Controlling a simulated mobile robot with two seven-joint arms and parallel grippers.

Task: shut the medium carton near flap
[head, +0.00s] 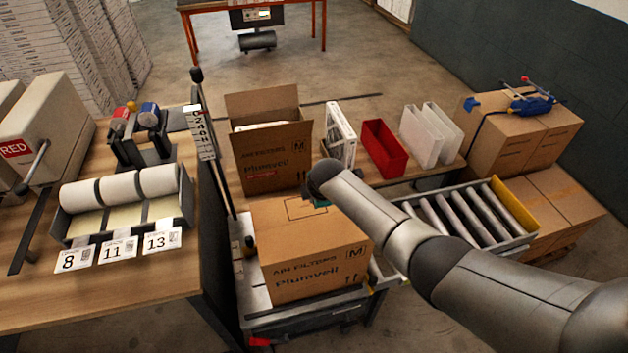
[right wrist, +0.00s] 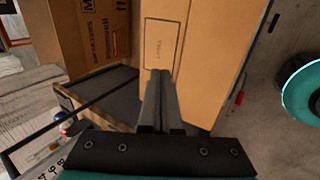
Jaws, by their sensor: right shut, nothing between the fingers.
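A brown carton marked M (head: 312,272) stands on the low grey stand in the middle of the head view. Its top looks covered and almost flat, with a printed rectangle on it. In the right wrist view the carton top (right wrist: 210,50) fills the centre, with a line running along it. My right gripper (right wrist: 160,76) is shut and empty, its fingertips over the top panel beside the printed rectangle; I cannot tell whether they touch. In the head view my right arm hides the gripper and the top's far right corner. My left gripper is not in view.
A second M carton (head: 272,150) stands behind with its back flap raised and white contents showing. A red bin (head: 384,148) and white filters (head: 428,135) are to its right. A roller conveyor (head: 460,217) lies right; a bench with label rolls (head: 120,190) lies left.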

